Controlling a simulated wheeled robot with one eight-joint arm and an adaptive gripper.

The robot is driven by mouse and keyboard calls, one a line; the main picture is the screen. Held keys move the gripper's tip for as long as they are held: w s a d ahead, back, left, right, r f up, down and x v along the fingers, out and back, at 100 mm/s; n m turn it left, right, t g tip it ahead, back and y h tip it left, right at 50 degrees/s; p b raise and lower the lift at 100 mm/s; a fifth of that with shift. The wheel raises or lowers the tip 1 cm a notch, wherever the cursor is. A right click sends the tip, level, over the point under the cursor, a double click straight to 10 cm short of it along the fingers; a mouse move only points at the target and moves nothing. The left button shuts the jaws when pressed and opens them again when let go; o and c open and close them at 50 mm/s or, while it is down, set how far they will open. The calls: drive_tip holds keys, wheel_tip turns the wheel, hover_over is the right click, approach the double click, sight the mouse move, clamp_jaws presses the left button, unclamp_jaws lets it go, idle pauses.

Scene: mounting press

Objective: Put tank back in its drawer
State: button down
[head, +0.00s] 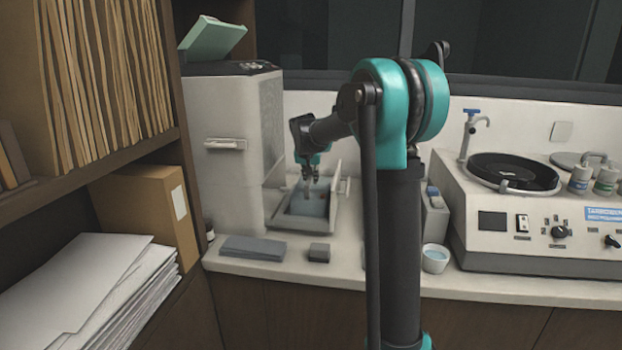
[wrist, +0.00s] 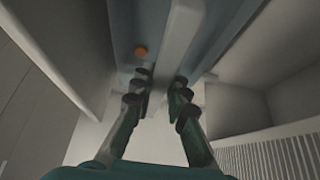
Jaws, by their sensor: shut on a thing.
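The tank (head: 307,207) is a blue-grey box sitting low in the open drawer (head: 283,222) of the tall pale machine. My gripper (head: 310,185) points down over the drawer, with its fingertips at the tank's top. In the wrist view, my gripper (wrist: 164,86) is shut on a pale raised bar, apparently the grip of the tank (wrist: 122,35). The tank fills the top of that view, with an orange spot on its left part. Whether the tank rests fully on the drawer floor is hidden.
The pale machine (head: 237,120) rises left of the drawer. A flat grey slab (head: 253,248) and a small dark block (head: 319,252) lie on the counter in front. A white cup (head: 434,259) and a grinder with a black disc (head: 513,172) stand to the right.

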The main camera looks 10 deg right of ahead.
drive_tip(key=c, duration=1.5)
unclamp_jaws()
drive_tip(key=v, duration=1.2)
